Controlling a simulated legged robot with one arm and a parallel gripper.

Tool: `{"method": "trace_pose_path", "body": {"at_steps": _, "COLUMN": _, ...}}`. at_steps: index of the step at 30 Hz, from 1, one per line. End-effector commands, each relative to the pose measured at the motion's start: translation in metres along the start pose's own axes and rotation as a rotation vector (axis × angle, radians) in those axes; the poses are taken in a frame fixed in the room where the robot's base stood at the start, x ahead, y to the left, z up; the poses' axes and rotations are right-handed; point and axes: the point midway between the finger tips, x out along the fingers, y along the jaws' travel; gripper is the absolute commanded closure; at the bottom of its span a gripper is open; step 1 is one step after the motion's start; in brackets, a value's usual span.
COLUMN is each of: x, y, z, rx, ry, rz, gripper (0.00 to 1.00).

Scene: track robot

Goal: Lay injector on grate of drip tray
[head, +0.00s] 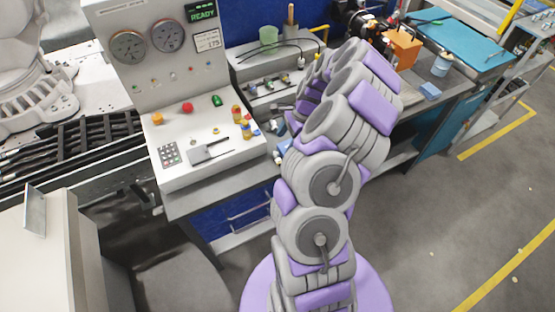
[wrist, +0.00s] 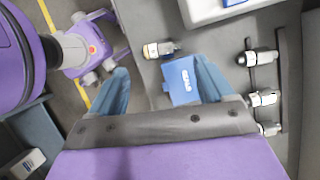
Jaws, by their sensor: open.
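In the wrist view, my gripper (wrist: 160,66) is open, with its two blue fingers apart and nothing held between them. A small cylindrical part with a pale ring and dark end, which looks like an injector (wrist: 158,50), lies on the grey bench just beyond the fingertips. Several similar parts (wrist: 262,57) lie in a column at the right, beside a dark strip. I cannot tell for sure which surface is the drip tray's grate.
A blue labelled box (wrist: 180,82) sits between the fingers' outlines, close to the right finger. In the head view, a control console (head: 205,155) with gauges stands left of my arm.

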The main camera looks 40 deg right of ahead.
Motion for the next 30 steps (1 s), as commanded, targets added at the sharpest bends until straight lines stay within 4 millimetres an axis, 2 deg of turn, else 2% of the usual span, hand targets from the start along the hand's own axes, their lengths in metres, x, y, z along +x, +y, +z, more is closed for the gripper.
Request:
{"method": "trace_pose_path", "body": {"at_steps": 1, "x": 0.011, "y": 0.000, "z": 0.000, "rx": 0.000, "ry": -0.001, "rz": 0.002, "gripper": 0.19}}
{"method": "trace_pose_path", "body": {"at_steps": 3, "x": 0.019, "y": 0.000, "z": -0.001, "rx": 0.000, "ry": 0.000, "rz": 0.002, "gripper": 0.19}}
{"method": "trace_pose_path", "body": {"at_steps": 10, "x": 0.033, "y": -0.001, "z": -0.001, "rx": -0.001, "ry": 0.001, "rz": 0.002, "gripper": 0.19}}
{"method": "trace_pose_path", "body": {"at_steps": 18, "x": 0.069, "y": -0.004, "z": -0.003, "rx": 0.000, "ry": 0.002, "rz": -0.001, "gripper": 0.19}}
{"method": "trace_pose_path", "body": {"at_steps": 26, "x": 0.073, "y": -0.004, "z": -0.003, "rx": 0.000, "ry": 0.003, "rz": -0.002, "gripper": 0.19}}
{"method": "trace_pose_path", "body": {"at_steps": 30, "x": 0.073, "y": -0.003, "z": -0.003, "rx": 0.000, "ry": 0.002, "rz": -0.001, "gripper": 0.31}}
